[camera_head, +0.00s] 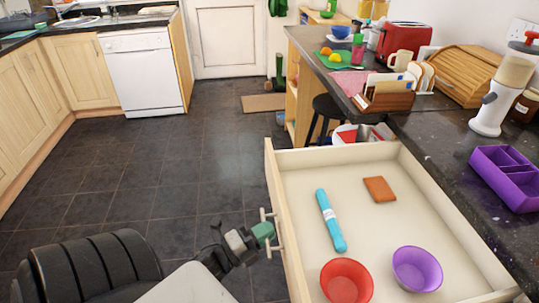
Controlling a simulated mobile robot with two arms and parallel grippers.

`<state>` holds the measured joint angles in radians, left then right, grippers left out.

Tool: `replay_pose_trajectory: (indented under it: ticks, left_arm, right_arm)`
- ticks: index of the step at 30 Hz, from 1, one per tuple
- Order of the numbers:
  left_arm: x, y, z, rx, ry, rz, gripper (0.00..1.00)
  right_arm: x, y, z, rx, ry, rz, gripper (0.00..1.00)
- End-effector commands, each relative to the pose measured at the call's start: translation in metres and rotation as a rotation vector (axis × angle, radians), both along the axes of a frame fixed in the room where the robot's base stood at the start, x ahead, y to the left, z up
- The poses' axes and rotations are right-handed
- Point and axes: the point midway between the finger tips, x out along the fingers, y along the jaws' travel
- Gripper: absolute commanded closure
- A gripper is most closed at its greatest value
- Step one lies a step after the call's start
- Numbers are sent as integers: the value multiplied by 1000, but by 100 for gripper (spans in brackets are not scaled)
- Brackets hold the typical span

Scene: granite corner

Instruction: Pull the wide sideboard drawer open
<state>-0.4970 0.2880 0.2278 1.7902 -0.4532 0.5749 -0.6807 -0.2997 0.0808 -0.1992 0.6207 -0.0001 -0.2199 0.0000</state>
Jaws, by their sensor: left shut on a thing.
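The wide sideboard drawer (300,160) stands well out from under the dark granite counter (440,150), its pale inside showing. It holds a blue roll (330,222), a brown block (379,189), a red bowl (346,283) and a purple bowl (417,269). The drawer's bar handle (278,231) is on its left-facing front. My left gripper (264,234) is at this handle and shut on it, with the green jaws partly covering the bar. My right gripper is out of view.
A purple divided tray (505,177), a white grinder (500,97), a wooden bread box (468,75) and a red toaster (404,40) stand on the counters. A black stool (328,112) is beyond the drawer. The dark tiled floor left of the drawer is clear.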

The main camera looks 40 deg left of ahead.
Motion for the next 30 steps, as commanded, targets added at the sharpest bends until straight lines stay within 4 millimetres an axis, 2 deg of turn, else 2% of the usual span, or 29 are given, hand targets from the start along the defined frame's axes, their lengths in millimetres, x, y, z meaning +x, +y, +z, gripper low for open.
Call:
replay_pose_trajectory:
  ticks: [5,6,10,20,23,30]
  left_arm:
    - [0,0,-1,-1,2,1,100]
    - [0,0,-1,-1,2,1,84]
    - [0,0,-1,0,2,1,65]
    - [-3,1,-2,-1,2,1,64]
    - [-13,3,-5,0,4,1,64]
    - [-59,16,-14,0,6,2,64]
  right_arm:
    - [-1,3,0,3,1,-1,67]
    - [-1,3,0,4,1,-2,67]
    - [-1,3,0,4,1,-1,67]
    - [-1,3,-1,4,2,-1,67]
    - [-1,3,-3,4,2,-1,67]
    - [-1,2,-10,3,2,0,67]
